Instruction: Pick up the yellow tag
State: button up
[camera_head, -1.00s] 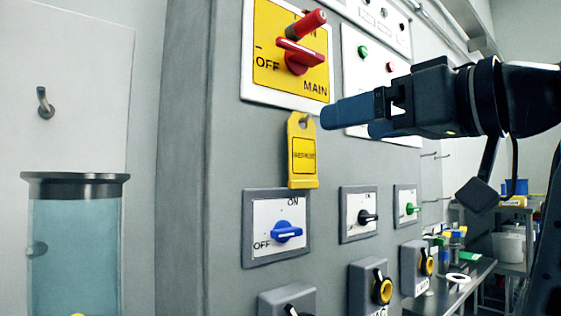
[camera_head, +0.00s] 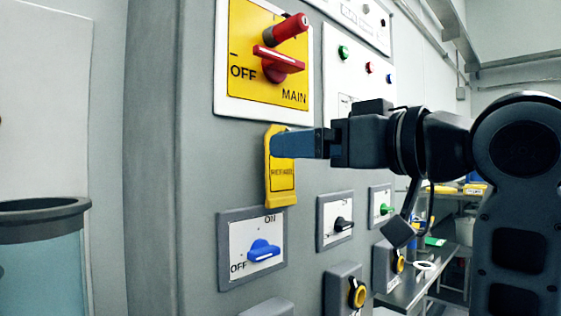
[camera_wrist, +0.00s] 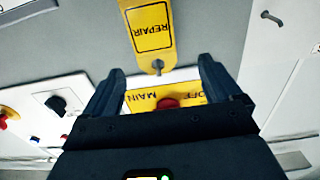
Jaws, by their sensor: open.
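The yellow tag (camera_head: 281,185) hangs upright on the grey cabinet front, below the yellow MAIN switch plate (camera_head: 244,92). My gripper (camera_head: 276,143) is at the tag's upper end in the head view, and its blue fingers cover the tag's upper right part. In the wrist view the yellow tag (camera_wrist: 151,30) appears upside down, marked REPAIR. Its narrow hanging end on a small peg (camera_wrist: 158,66) lies between the tips of my open gripper (camera_wrist: 160,70). The fingers stand apart on either side. I cannot tell whether either touches it.
The red switch handle (camera_head: 278,62) juts out just above my gripper. A blue knob (camera_head: 263,251) sits below the tag, with several smaller switches to its right. A clear blue cylinder with a dark rim (camera_head: 40,206) stands at the left. A cluttered bench (camera_head: 425,285) is behind at the right.

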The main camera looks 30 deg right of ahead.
jog(key=shift+d+p+x, duration=0.15)
jog(key=shift+p+x, duration=0.8)
jog(key=shift+x, duration=0.2)
jog(key=shift+d+p+x, duration=0.15)
jog(key=shift+p+x, duration=0.75)
jog(key=shift+x, duration=0.25)
jog(key=shift+w+r, duration=0.1)
jog(key=shift+r, duration=0.05)
jog(key=c, duration=1.1)
jog(key=shift+r, duration=0.25)
jog(key=b+v, duration=1.7)
jog(key=v, duration=0.1)
jog(key=shift+r, duration=0.1)
